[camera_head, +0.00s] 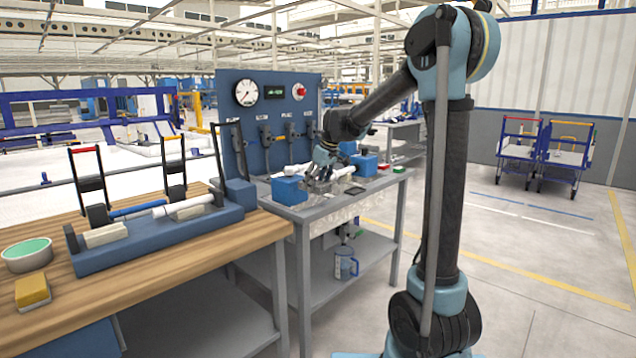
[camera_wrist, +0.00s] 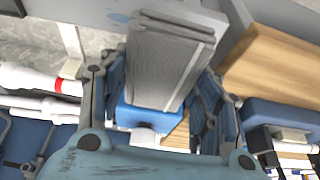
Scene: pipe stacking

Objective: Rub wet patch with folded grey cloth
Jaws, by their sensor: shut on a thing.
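The folded grey cloth (camera_wrist: 168,65) shows large in the wrist view as a ribbed grey bundle. My gripper (camera_wrist: 163,85) has a finger on each side of it and is shut on it. In the head view my gripper (camera_head: 324,174) is low over the grey metal bench, near its front left part; the cloth cannot be made out clearly there. A small bluish smear (camera_wrist: 118,17) on the grey surface past the cloth may be the wet patch; I cannot tell its full extent.
A blue block (camera_head: 289,190) stands left of my gripper, another (camera_head: 365,165) to the right. White pipes and a blue gauge panel (camera_head: 265,105) are behind. The wooden bench (camera_head: 150,275) at left holds a blue pipe rack, a green-topped tub (camera_head: 27,254) and a yellow sponge (camera_head: 33,292).

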